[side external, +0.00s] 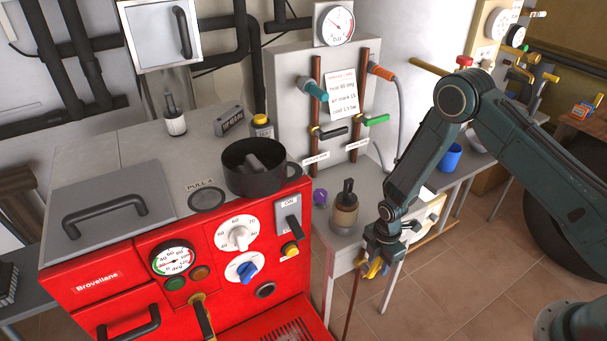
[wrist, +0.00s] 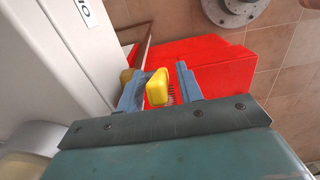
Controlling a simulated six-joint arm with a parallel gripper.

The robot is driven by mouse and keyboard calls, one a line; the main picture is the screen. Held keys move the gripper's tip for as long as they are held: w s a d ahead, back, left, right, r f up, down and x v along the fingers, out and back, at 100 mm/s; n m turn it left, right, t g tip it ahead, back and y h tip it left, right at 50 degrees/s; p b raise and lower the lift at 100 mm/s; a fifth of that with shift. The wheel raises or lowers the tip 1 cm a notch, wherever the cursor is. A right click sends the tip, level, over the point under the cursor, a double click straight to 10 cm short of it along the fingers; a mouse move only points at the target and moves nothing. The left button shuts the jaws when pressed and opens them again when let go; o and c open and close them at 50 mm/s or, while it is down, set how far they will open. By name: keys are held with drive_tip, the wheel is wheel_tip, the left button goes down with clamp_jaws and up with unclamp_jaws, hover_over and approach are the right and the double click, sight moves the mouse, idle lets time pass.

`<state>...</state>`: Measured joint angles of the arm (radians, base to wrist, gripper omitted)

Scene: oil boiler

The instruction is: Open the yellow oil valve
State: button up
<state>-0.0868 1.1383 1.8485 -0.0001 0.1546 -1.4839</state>
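In the wrist view, the yellow handle (wrist: 157,87) stands between the two blue-grey fingers of my gripper (wrist: 160,84). The fingers are apart. The handle is close to the left finger, and a gap shows on its right. I cannot tell whether the left finger touches it. A brownish pipe (side external: 352,300) runs down below the valve.
The red boiler (side external: 120,285) with dials, switches and a black pot (side external: 255,170) stands to the left. Tiled floor (side external: 480,280) is clear below.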

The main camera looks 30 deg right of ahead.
clamp_jaws()
drive_tip(key=shift+a, duration=0.1)
idle(0.3)
drive_tip(key=shift+a+r+h, duration=0.1)
drive_tip(key=shift+a+h, duration=0.3)
drive_tip(key=shift+h, duration=0.75)
drive_tip(key=shift+a+h, duration=0.4)
drive_tip(key=shift+h, duration=0.75)
unclamp_jaws()
drive_tip(key=shift+a+r, duration=0.1)
drive_tip(key=shift+r, duration=0.05)
